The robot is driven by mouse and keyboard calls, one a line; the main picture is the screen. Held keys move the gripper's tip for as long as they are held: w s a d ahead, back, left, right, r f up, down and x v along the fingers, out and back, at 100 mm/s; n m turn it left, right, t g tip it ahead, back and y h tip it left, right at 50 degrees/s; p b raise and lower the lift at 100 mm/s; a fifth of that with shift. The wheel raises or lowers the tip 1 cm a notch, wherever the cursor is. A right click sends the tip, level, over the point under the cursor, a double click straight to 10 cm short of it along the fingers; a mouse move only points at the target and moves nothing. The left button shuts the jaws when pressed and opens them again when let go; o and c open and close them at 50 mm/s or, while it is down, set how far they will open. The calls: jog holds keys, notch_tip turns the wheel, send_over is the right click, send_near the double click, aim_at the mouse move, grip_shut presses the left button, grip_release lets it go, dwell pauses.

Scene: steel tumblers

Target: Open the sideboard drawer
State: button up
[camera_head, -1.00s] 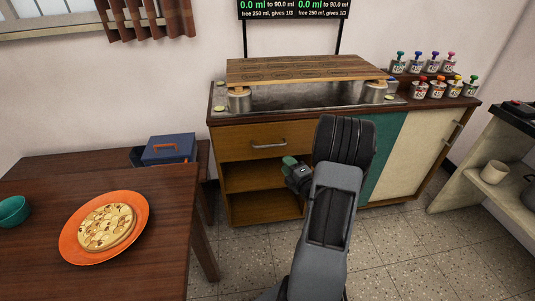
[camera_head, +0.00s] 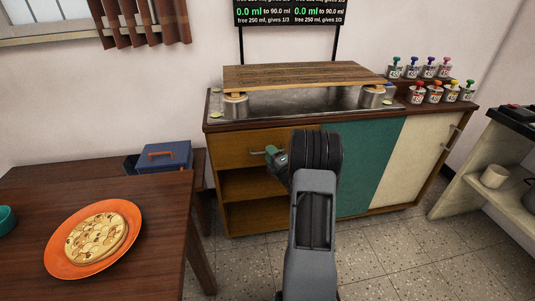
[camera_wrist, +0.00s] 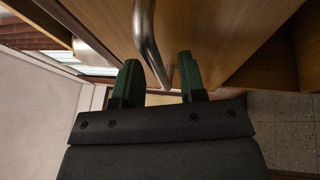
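The sideboard (camera_head: 262,219) stands against the back wall. Its drawer (camera_head: 228,153) is shut, a wooden front at the upper left with a metal bar handle (camera_head: 258,152). My gripper (camera_head: 271,154) is at the right part of the handle, and my arm hides the drawer's right end. In the wrist view my gripper (camera_wrist: 158,80) has its two green fingers apart. The handle (camera_wrist: 146,35) runs down between the fingertips, with a finger on either side and gaps visible. The drawer front (camera_wrist: 205,35) is close to the fingertips.
A wooden board (camera_head: 300,75) rests on two steel tumblers (camera_head: 235,106) (camera_head: 371,97) on the sideboard top. Several small labelled pots (camera_head: 434,94) stand at its right. A table (camera_head: 150,235) with an orange plate (camera_head: 62,262) is at left. Open shelves (camera_head: 250,184) lie below the drawer.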

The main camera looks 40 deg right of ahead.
jog(key=shift+w+r, duration=0.15)
jog(key=shift+w, duration=0.55)
grip_shut()
